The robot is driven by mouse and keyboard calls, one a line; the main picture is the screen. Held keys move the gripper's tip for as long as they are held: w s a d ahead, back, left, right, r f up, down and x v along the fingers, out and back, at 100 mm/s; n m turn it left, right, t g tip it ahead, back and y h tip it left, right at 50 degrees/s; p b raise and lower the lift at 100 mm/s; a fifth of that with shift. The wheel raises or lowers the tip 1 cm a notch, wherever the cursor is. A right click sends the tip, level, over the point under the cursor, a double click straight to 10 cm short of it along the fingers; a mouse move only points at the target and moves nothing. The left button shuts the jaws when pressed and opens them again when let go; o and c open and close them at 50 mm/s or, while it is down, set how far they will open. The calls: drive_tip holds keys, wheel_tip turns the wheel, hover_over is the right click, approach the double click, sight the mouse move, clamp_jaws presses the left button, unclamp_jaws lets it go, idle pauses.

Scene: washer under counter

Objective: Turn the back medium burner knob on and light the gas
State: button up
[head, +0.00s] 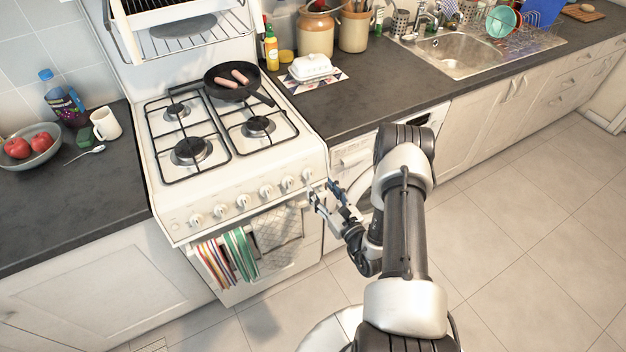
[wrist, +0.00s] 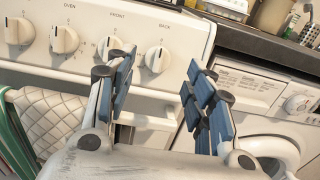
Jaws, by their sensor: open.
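The white gas cooker (head: 240,170) has a row of white knobs along its front panel. In the wrist view the rightmost knob (wrist: 158,59) sits under a label that seems to read "BACK", and the knob beside it (wrist: 110,48) under "FRONT". The rightmost knob also shows in the head view (head: 307,174). My gripper (head: 328,198) is open and empty, in front of the panel's right end; in the wrist view its fingers (wrist: 160,88) are spread below the rightmost knob, apart from it. A back left burner (head: 177,110) is bare. No flame shows.
A black pan (head: 231,84) with sausages stands over the back right burner. Striped towels (head: 228,256) and a quilted cloth (head: 278,230) hang on the oven front. A washing machine (wrist: 260,105) is to the right under the counter (head: 370,100). The floor is clear.

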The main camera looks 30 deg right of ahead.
sight(311, 175)
drive_tip(key=w+b, duration=0.1)
drive_tip(key=w, duration=0.5)
drive_tip(key=shift+w+a, duration=0.15)
drive_tip(key=c, duration=1)
